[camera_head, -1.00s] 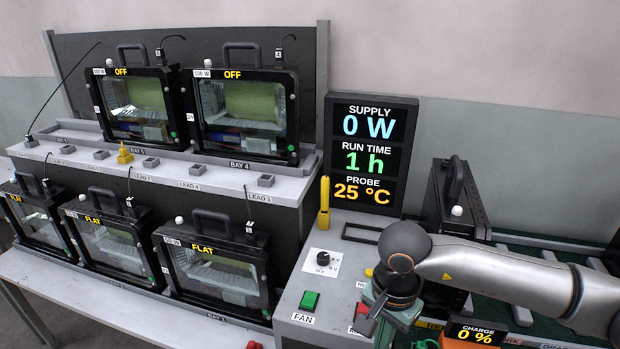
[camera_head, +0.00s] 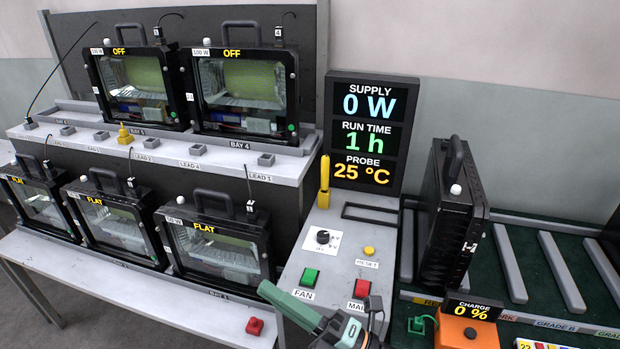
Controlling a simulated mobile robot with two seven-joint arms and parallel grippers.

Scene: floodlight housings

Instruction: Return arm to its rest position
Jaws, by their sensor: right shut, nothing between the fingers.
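My right gripper (camera_head: 290,306) shows at the bottom edge, in front of the control panel (camera_head: 322,272). Its grey-green fingers point up and left, just below the green FAN button (camera_head: 310,276) in the picture. The fingers are shut and hold nothing. The rest of my right arm is below the picture edge. My left gripper and left arm are out of view.
Floodlight housings sit in two tiers at left, including one marked OFF (camera_head: 243,90) and one marked FLAT (camera_head: 218,247). A dark housing (camera_head: 452,215) stands upright at right by a slatted rack (camera_head: 510,265). An orange charge unit (camera_head: 468,331) and red connector (camera_head: 254,326) are nearby.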

